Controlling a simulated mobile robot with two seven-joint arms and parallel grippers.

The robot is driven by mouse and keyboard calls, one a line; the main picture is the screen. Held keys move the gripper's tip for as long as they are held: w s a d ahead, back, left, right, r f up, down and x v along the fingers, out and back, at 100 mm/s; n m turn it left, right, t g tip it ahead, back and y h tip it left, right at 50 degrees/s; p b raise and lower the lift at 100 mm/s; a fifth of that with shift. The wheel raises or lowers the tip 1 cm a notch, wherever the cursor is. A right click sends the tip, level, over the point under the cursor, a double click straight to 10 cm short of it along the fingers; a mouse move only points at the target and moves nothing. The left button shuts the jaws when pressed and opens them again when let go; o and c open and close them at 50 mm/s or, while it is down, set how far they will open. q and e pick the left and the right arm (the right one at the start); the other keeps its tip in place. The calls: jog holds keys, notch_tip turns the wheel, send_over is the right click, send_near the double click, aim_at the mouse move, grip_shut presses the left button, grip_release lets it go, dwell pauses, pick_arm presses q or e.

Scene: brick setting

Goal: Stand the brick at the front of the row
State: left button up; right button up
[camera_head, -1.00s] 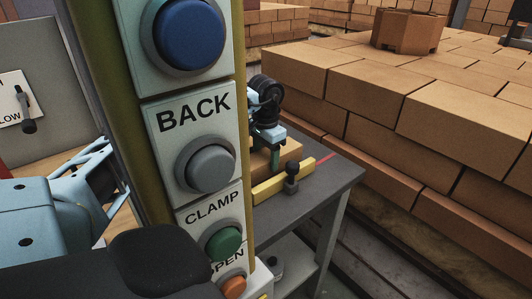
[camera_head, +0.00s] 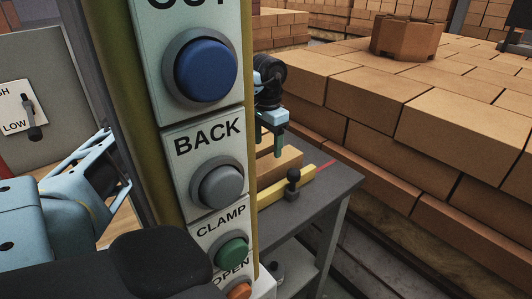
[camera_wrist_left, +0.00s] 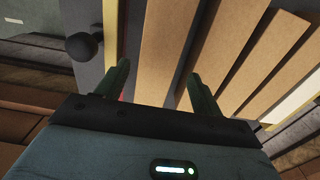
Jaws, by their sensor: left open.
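My left gripper (camera_head: 270,150) shows past the right edge of the control panel, pointing down above the table with its jaws open. A tan brick (camera_head: 279,166) lies on the table just below it, along a yellow rail (camera_head: 285,187). In the left wrist view several tan bricks stand side by side in a row. The open fingers of my left gripper (camera_wrist_left: 158,70) reach over a wide brick (camera_wrist_left: 165,40) beside the yellow rail (camera_wrist_left: 111,30); I see no hold on it. The panel hides much of the row in the head view. My right gripper is not in view.
The control panel (camera_head: 195,150) with blue, grey, green and orange buttons stands close in front. A black knob (camera_head: 293,178) sits by the rail. A large brick stack (camera_head: 410,110) rises right of the dark table (camera_head: 325,190). A lever plate (camera_head: 18,108) is at left.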

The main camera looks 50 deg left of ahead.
aim_at(267, 163)
pick_arm(q)
jog(key=shift+r, duration=2.3)
